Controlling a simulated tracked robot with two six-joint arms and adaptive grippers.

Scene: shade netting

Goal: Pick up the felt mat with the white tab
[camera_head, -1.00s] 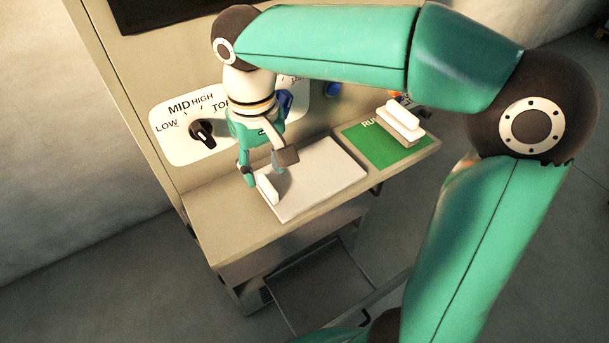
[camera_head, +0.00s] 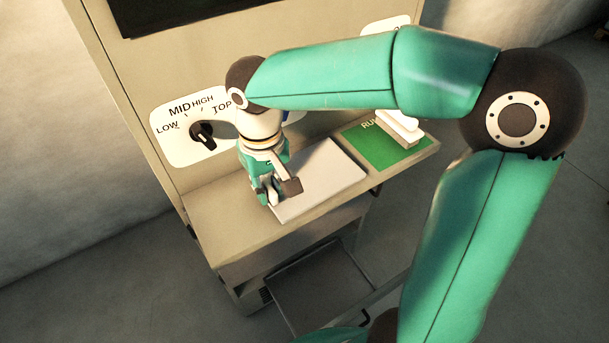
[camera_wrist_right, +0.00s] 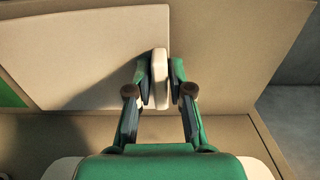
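The pale felt mat (camera_head: 325,178) lies flat on the beige shelf (camera_head: 220,228). It also shows in the right wrist view (camera_wrist_right: 80,60). Its white tab (camera_wrist_right: 160,75) stands up at the mat's left end as the head view shows it. My right gripper (camera_head: 279,195) is down at that end. In the right wrist view its two fingers (camera_wrist_right: 160,90) stand close against both sides of the tab, with almost no gap. The fingers largely hide the tab in the head view. My left gripper is not in view.
A green panel marked RUN (camera_head: 372,150) lies to the right of the mat, with a white block (camera_head: 400,125) on it, partly behind my arm. A black knob (camera_head: 202,132) with LOW to TOP marks is on the upright panel behind. The shelf's left part is clear.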

